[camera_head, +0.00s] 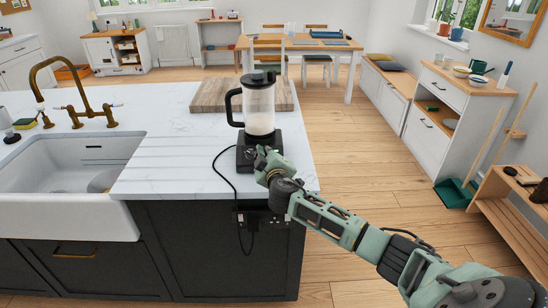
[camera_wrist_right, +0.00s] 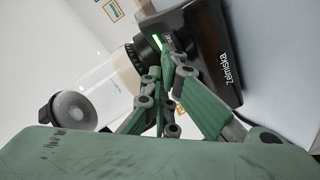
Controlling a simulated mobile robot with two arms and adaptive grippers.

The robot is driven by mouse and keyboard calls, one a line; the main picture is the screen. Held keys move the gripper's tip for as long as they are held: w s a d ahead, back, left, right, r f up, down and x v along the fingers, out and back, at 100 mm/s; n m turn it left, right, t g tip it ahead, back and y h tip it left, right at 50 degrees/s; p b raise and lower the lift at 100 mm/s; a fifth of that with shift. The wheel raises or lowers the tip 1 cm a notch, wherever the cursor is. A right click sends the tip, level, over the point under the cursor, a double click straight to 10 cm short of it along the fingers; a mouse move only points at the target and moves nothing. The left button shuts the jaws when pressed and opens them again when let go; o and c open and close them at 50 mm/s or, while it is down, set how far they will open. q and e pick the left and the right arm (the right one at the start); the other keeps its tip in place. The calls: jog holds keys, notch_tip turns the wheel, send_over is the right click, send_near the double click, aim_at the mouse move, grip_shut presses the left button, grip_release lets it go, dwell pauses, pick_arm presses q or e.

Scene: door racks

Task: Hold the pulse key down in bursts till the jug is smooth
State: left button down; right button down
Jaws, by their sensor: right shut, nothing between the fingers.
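The blender jug (camera_head: 259,108) stands upright on its black base (camera_head: 245,157) near the right end of the white counter. It is clear, with a dark lid and a black handle, and pale contents show inside. My right gripper (camera_head: 263,152) is shut and empty, with its fingertips at the front of the base. In the right wrist view the closed fingers (camera_wrist_right: 165,75) are at the base front (camera_wrist_right: 205,45), beside a lit green strip (camera_wrist_right: 159,42). The pulse key itself is hidden behind the fingers, and I cannot tell whether it is pressed. My left gripper is out of view.
A wooden board (camera_head: 208,97) lies behind the blender. A black cord (camera_head: 226,182) runs from the base over the counter edge to a socket (camera_head: 252,218) on the island front. The sink (camera_head: 68,165) is at the left. Open floor lies to the right.

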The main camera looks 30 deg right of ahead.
jog(key=shift+s+a+r+p, duration=0.25)
jog(key=shift+s+r+p, duration=0.2)
jog(key=shift+r+p, duration=0.2)
jog(key=r+p, duration=0.1)
jog(key=s+a+r+p, duration=0.1)
jog(key=p, duration=0.1)
jog(key=s+r+p, duration=0.1)
jog(key=r, duration=0.1)
jog(key=shift+s+a, duration=0.2)
jog(key=shift+a, duration=0.05)
dwell(0.6)
